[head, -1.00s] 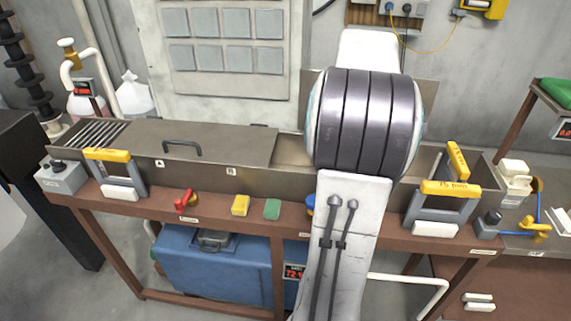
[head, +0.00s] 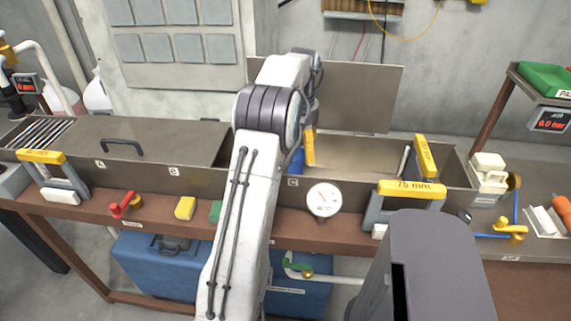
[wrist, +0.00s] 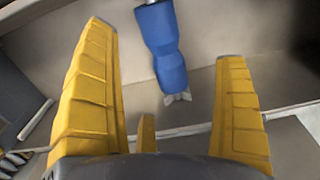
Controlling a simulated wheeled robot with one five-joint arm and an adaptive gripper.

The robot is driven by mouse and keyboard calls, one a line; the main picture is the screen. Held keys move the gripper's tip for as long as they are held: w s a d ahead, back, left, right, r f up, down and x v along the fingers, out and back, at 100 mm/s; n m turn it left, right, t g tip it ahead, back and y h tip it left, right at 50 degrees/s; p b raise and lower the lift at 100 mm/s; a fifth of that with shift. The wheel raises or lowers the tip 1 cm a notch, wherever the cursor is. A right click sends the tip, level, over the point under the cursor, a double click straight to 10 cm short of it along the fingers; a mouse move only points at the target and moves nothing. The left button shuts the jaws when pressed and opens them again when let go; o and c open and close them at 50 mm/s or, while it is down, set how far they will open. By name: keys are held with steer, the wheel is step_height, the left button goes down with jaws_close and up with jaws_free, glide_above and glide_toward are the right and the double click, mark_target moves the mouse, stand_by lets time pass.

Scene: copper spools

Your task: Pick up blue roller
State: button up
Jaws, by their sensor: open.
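The blue roller (wrist: 165,45) shows in the upper middle of the wrist view, with a narrow waist and a pale end piece at its lower end. It lies between the lines of my two yellow fingers, with a gap on each side. My gripper (wrist: 164,44) is open, and nothing is held. In the head view a yellow finger (head: 309,147) reaches down into the metal trough, close beside a blue piece (head: 296,162) that appears to be the roller. My arm hides most of that spot.
The metal trough (head: 350,152) has a raised lid behind it and a closed, handled lid (head: 150,142) to the left. A round gauge (head: 323,200) is on its front. A yellow-topped 75 mm frame (head: 411,190) stands to the right. Yellow (head: 185,208) and green blocks sit on the front ledge.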

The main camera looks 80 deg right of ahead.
mark_target(300, 161)
steer(key=shift+s+f, duration=0.15)
steer(key=shift+f, duration=3.1)
steer(key=c, duration=1.4)
